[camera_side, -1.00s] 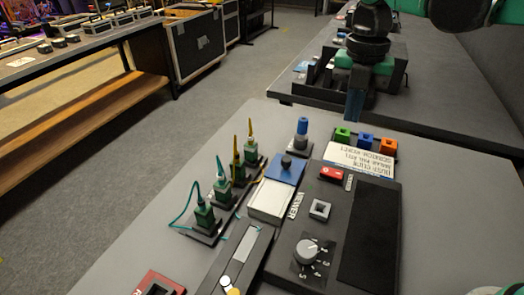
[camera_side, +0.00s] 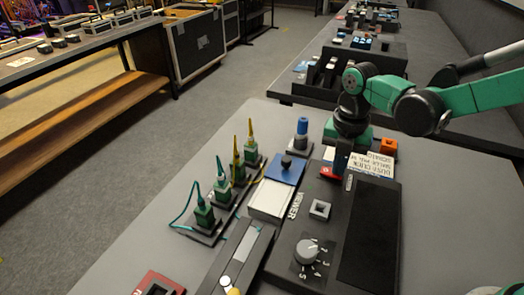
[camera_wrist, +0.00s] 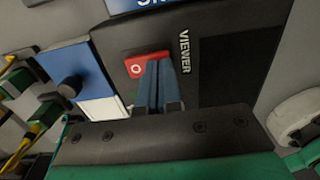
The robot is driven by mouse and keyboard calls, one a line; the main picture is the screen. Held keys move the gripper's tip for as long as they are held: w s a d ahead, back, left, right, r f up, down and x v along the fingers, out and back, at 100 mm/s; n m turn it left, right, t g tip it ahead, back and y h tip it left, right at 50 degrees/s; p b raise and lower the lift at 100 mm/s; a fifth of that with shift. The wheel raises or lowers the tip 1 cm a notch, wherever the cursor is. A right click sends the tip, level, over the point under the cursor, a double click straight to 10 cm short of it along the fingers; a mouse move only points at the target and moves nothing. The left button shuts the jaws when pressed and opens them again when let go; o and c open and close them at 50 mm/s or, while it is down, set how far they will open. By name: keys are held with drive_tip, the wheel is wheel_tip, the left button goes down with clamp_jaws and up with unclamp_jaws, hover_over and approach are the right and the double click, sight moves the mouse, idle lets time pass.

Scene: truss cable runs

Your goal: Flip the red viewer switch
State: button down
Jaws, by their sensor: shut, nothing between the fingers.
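The red viewer switch (camera_side: 327,174) sits near the far end of the black control panel (camera_side: 318,242). In the wrist view the red switch (camera_wrist: 137,66) shows a white O on its left part, with the word VIEWER to its right. My gripper (camera_side: 339,170) points down at the switch's right side with its fingers shut and empty. In the wrist view my gripper (camera_wrist: 158,66) covers the right part of the switch. I cannot tell whether the tips touch it or how the rocker is tilted.
A grey square button (camera_side: 320,210) and a grey knob (camera_side: 307,251) are on the same panel. A blue and white unit (camera_side: 272,197) stands to the left, with several cabled plugs (camera_side: 222,190) beyond it. A white lettered card (camera_side: 373,163) lies behind the panel, near an orange block (camera_side: 389,146).

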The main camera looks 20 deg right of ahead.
sight(330, 171)
drive_tip(key=shift+f, duration=0.2)
idle(0.4)
drive_tip(key=shift+w+a+r, duration=0.25)
drive_tip(key=shift+w+a, duration=0.25)
drive_tip(key=shift+a, duration=0.05)
wheel_tip(330, 171, up, 14)
idle(0.7)
